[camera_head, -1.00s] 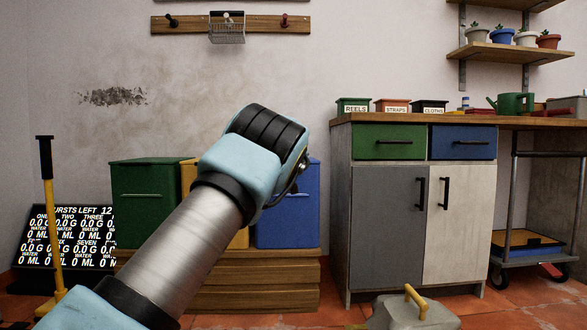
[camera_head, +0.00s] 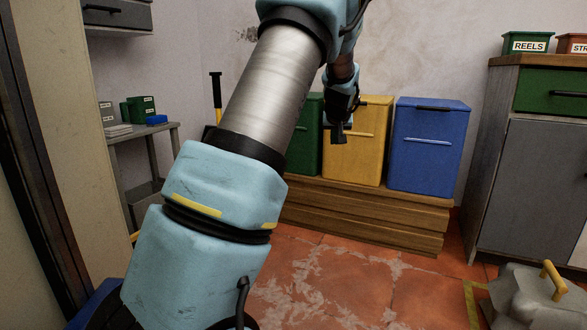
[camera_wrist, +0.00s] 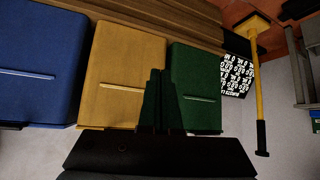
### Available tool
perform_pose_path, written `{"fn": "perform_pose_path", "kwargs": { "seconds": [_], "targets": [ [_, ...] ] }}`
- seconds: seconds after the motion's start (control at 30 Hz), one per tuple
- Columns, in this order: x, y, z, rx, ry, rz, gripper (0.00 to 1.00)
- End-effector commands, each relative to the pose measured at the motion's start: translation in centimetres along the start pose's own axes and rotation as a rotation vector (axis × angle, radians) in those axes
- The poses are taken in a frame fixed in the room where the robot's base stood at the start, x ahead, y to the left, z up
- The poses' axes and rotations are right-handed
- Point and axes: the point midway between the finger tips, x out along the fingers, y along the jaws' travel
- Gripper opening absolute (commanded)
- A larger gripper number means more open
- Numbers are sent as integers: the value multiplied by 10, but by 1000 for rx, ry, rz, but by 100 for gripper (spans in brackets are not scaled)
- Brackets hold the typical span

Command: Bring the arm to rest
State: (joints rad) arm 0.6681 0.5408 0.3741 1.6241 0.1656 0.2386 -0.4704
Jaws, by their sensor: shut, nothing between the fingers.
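My arm rises from the lower left of the head view, bends at the top edge and hangs down again to my gripper (camera_head: 338,136). My gripper points downward in front of the yellow bin (camera_head: 352,165), near the green bin (camera_head: 309,140); I cannot tell how far it is from them. In the wrist view its two dark fingers (camera_wrist: 158,74) are together with nothing between them. The yellow bin (camera_wrist: 120,75) and green bin (camera_wrist: 193,95) lie behind the fingers there. Part of my arm is cut off by the head view's top edge.
A blue bin (camera_head: 428,150) stands beside the yellow one on a wooden step (camera_head: 400,222). A cabinet (camera_head: 530,190) stands at the right, a grey shelf table (camera_head: 145,135) at the left. A yellow-handled grey object (camera_head: 530,295) sits on the floor at the lower right.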

Motion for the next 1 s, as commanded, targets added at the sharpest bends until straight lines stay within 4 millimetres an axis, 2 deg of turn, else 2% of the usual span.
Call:
{"fn": "perform_pose_path", "kwargs": {
  "seconds": [0.03, 0.1, 0.2, 0.3, 0.5, 0.73, 1.0],
  "targets": [
    [-28, -32, 8, -23, -63, -16, 0],
    [-55, -66, 37, -34, -151, -30, 0],
    [-100, -103, 81, -41, -272, -36, 0],
    [-147, -128, 125, -39, -380, -33, 0],
    [-224, -152, 196, -22, -536, -17, 0],
    [-297, -164, 257, -2, -665, 0, 0],
    [-334, -163, 216, 3, -664, 2, 0]
  ]
}}
